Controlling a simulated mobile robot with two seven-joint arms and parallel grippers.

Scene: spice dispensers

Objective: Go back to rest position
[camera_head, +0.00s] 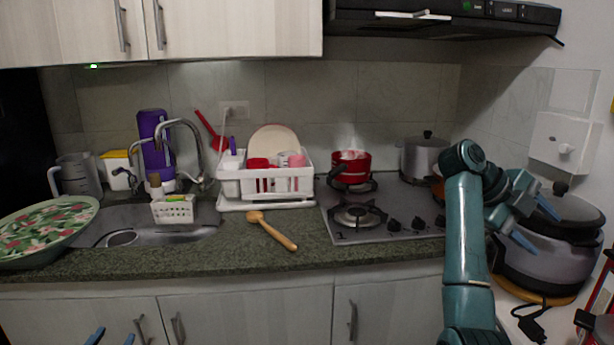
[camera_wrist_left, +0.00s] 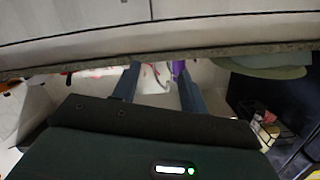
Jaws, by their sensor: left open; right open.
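My left gripper (camera_head: 112,338) shows only its two blue fingertips at the bottom left edge of the head view, low in front of the cabinet doors. In the left wrist view its two fingers (camera_wrist_left: 160,90) are apart with nothing between them. My right gripper (camera_head: 537,225) is at the right of the head view, with its teal arm raised over the counter's right end. Its blue fingers are spread and empty, in front of the grey multicooker (camera_head: 550,262). The arm hides part of the stove's right side.
A wooden spoon (camera_head: 272,232) lies on the green counter (camera_head: 330,258). Behind are a dish rack (camera_head: 268,204), a stove (camera_head: 385,236) with a red pot (camera_head: 351,166), and a steel pot (camera_head: 424,158). A patterned plate (camera_head: 45,232) stands left of the sink (camera_head: 190,234).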

